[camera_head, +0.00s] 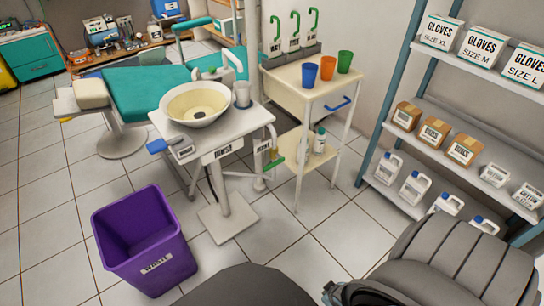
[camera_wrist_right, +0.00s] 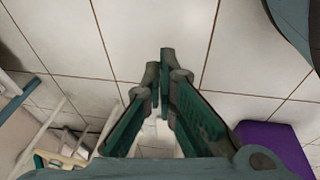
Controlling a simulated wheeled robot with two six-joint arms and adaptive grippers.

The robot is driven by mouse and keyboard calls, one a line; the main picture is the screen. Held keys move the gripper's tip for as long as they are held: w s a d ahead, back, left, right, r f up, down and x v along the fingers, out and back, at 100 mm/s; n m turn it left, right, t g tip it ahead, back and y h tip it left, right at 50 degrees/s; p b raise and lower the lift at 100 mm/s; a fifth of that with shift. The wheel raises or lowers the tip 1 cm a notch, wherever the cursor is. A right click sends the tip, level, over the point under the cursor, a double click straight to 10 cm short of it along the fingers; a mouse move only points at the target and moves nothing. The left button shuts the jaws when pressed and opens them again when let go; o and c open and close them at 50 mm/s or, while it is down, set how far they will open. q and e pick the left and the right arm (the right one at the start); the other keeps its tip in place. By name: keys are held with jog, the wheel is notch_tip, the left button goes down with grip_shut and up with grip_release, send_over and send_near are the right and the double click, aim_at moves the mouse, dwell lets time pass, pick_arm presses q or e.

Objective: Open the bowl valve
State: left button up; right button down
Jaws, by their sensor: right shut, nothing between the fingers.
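A white dental stand (camera_head: 218,139) carries a cream rinse bowl (camera_head: 196,104) with a white spout above it. A blue lever (camera_head: 158,146) sticks out from the stand's left front, beside a small labelled block (camera_head: 184,151) whose text is too small to read. A yellow-green handle (camera_head: 273,157) hangs at the stand's right side. I cannot tell for certain which of these is the bowl valve. My right gripper (camera_wrist_right: 159,75) is shut and empty in the wrist view, over the tiled floor and away from the stand. My left gripper is not in view.
A purple waste bin (camera_head: 143,240) stands on the floor left of the stand. A white cart (camera_head: 300,88) with coloured cups is right of it, and a shelf (camera_head: 448,106) of boxes and jugs further right. A teal dental chair (camera_head: 145,94) is behind.

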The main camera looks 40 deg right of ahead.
jog(key=w+d+r+m+t, duration=0.1)
jog(key=w+d+r, duration=0.3)
jog(key=w+r, duration=0.3)
jog(key=w+d+r+t, duration=0.25)
jog(key=w+r, duration=0.35)
jog(key=w, duration=0.3)
jog(key=w+d+r+m+t, duration=0.1)
jog(key=w+d+r, duration=0.3)
jog(key=w+r, duration=0.3)
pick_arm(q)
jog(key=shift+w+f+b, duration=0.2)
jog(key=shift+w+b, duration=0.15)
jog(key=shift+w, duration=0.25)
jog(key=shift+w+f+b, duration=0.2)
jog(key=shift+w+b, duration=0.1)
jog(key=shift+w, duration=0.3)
pick_arm(e)
jog(key=w+a+r+n+t+y, duration=0.1)
jog(key=w+r, duration=0.3)
jog(key=r, duration=0.6)
jog(key=w+a+r+n, duration=0.1)
jog(key=w+r, duration=0.4)
jog(key=r, duration=0.6)
jog(key=shift+a+r+t+y, duration=0.3)
jog(key=shift+a+t+y, duration=0.1)
jog(key=shift+a, duration=0.5)
jog(key=shift+w, duration=0.15)
